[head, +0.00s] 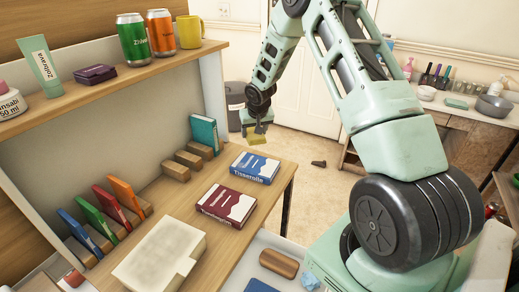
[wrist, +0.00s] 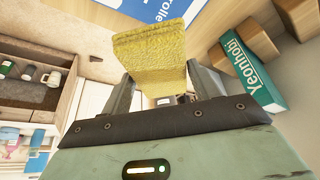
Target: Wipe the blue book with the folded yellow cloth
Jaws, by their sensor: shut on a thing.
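A folded yellow cloth (head: 262,138) is held in my gripper (head: 256,131), which is shut on it. In the wrist view the cloth (wrist: 154,52) sticks out between the two fingers. A flat blue book-like item with white lettering (head: 255,168) lies on the desk's far end; its edge shows in the wrist view (wrist: 204,12). The cloth is in the air near it, apart from it as far as I can see. A thin blue book (head: 82,234) also stands upright in a rack at left.
A dark red item (head: 227,205) lies beside the flat blue one. A teal book (head: 204,131) stands by wooden blocks (head: 188,164) at the desk's back. Orange (head: 126,195) and green (head: 89,215) books stand in the rack. The shelf above holds cans and a yellow mug (head: 190,32).

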